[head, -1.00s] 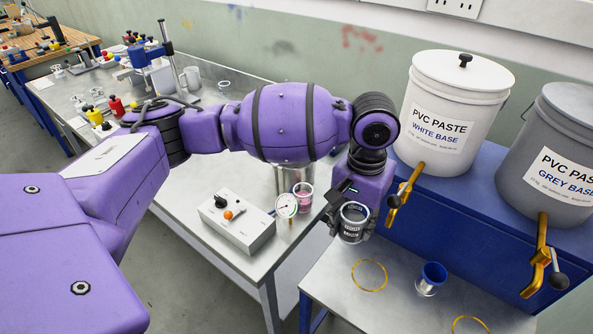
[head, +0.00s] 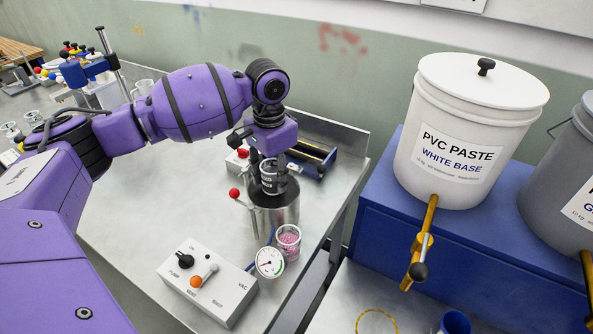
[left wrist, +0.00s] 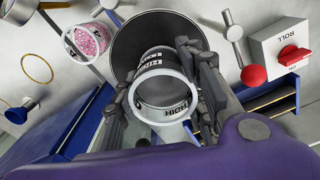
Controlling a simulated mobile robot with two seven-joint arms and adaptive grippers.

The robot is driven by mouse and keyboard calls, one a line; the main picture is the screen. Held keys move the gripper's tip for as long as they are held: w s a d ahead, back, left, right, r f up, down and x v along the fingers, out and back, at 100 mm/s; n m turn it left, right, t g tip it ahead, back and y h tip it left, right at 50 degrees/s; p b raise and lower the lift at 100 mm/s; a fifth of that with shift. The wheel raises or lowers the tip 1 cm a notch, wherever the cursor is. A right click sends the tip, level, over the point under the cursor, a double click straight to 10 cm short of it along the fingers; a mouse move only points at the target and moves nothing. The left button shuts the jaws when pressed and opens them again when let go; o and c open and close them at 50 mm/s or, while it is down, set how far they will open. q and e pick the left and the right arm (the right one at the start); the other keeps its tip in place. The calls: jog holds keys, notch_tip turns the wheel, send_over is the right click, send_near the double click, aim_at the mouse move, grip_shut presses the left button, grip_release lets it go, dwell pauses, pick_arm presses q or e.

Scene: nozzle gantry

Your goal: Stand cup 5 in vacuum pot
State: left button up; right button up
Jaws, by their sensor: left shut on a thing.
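My left gripper (head: 270,172) is shut on a clear cup with a black lettered band (head: 269,183). In the left wrist view the cup (left wrist: 165,92) sits between both fingers, and part of its band reads "HIGH". No number 5 can be read on it. The steel vacuum pot (head: 274,215) stands open on the table, directly below the cup. Its dark mouth (left wrist: 127,48) shows behind the cup in the left wrist view. The cup's lower end is at the pot's mouth; I cannot tell how far inside it is. My right gripper is out of view.
A control box (head: 207,286) is nearer, and a roll mill (head: 315,158) lies behind.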

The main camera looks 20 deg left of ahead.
aim_at(275, 189)
pick_arm(q)
notch_tip(275, 189, down, 4)
jog(key=shift+s+d+f, duration=0.1)
jog(key=shift+s, duration=0.05)
jog(key=shift+f, duration=2.6)
jog(key=shift+f, duration=0.1)
jog(key=o, duration=1.1)
jog(key=shift+f, duration=0.1)
notch_tip(275, 189, up, 12)
jog(key=shift+r, duration=0.2)
